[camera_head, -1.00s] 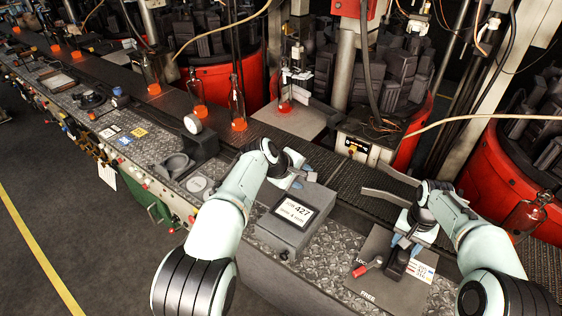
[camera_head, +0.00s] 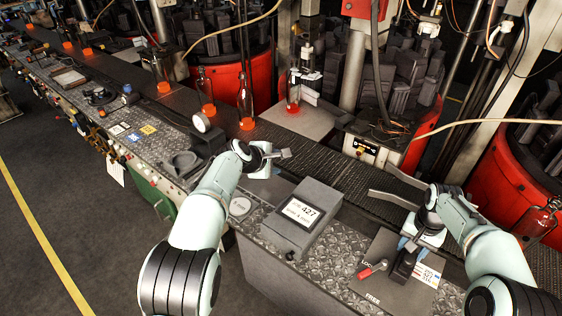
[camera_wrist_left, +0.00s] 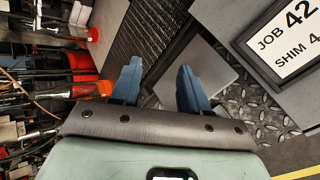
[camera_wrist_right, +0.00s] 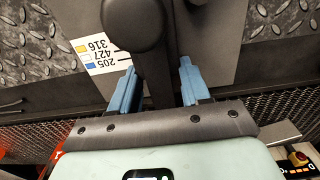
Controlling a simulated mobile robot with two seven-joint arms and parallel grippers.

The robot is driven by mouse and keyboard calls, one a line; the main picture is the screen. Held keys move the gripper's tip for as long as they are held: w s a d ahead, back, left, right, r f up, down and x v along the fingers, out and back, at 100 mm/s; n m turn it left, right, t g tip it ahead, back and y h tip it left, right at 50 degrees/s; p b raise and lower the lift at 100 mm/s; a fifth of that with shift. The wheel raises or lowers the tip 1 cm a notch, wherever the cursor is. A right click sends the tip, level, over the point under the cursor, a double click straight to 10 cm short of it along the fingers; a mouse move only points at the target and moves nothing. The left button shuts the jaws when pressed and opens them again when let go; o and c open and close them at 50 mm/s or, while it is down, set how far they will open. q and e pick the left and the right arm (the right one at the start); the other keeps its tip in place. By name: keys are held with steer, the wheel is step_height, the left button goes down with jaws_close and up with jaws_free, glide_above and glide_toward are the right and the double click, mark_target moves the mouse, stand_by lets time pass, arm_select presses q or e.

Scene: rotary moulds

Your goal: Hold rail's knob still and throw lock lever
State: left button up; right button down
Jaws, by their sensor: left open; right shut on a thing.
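The black knob (camera_wrist_right: 135,25) of the rail stands on a dark plate (camera_head: 385,292) at the front right; it also shows in the head view (camera_head: 403,266). My right gripper (camera_wrist_right: 158,88) is shut on it, one blue finger on each side. The lock lever (camera_head: 372,268) has a red handle pointing left, just below the partly hidden LOCK lettering and above the word FREE. My left gripper (camera_wrist_left: 160,85) is open and empty. In the head view (camera_head: 275,160) it is up and left of the grey box, away from the lever.
The grey box (camera_head: 290,240) labelled 427 stands between my left gripper and the lever plate. The conveyor (camera_head: 325,165) runs behind, with bottles (camera_head: 245,105) on its far part. A dial gauge (camera_head: 201,122) stands at the left. Tread plate (camera_head: 335,255) beside the box is clear.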

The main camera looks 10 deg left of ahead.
arm_select(q)
steer(key=m+g+y, duration=0.5)
steer(key=m+g, duration=0.4)
steer(key=m, duration=1.9)
glide_toward(365, 273)
step_height(365, 273, down, 9)
steer(key=shift+a+r, duration=0.1)
steer(key=shift+r, duration=0.05)
jaws_close()
